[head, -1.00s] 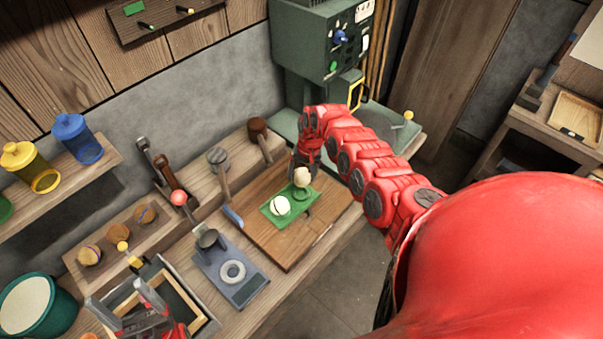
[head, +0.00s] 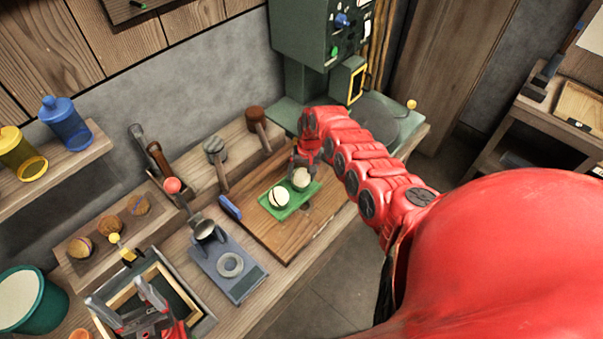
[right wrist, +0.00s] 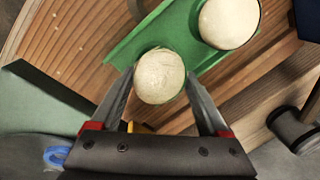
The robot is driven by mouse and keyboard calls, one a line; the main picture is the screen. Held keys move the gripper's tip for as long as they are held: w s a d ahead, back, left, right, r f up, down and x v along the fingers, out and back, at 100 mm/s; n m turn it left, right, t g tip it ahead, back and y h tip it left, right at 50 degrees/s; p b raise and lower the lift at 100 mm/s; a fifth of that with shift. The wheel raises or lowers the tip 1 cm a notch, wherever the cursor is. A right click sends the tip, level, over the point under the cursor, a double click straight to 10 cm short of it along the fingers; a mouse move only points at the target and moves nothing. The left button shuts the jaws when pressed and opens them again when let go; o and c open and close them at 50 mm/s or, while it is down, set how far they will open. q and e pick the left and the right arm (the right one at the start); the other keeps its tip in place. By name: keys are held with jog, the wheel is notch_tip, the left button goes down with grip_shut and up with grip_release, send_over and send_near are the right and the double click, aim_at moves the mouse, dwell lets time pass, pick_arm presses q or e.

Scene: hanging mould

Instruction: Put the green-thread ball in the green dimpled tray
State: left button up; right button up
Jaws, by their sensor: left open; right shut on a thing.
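The green dimpled tray (head: 291,208) lies on a wooden board. A pale ball (head: 279,198) with a dark line sits at its left end; it also shows in the right wrist view (right wrist: 229,22). My right gripper (head: 302,164) is shut on another cream ball (head: 300,179) at the tray's right end. In the right wrist view this held ball (right wrist: 159,76) sits between both fingertips, over the tray's edge; its thread colour is unclear, and whether it touches the tray I cannot tell. My left gripper (head: 124,302) is open and empty over a wooden-framed box at lower left.
A wooden board (head: 272,234) surrounds the tray. A blue-grey scale (head: 235,270) with a ring stands left of it. Several mallets and tools stand behind. A green machine (head: 310,60) stands behind.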

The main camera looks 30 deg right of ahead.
jog(key=o, duration=1.3)
jog(key=shift+r, duration=0.25)
jog(key=r, duration=0.4)
jog(key=d+r, duration=0.1)
jog(key=shift+s+r+p, duration=0.25)
jog(key=shift+r+p, duration=0.05)
jog(key=shift+r, duration=0.1)
notch_tip(320, 180, up, 11)
jog(key=d+b, duration=0.1)
jog(key=b, duration=0.1)
jog(key=shift+s+b, duration=0.4)
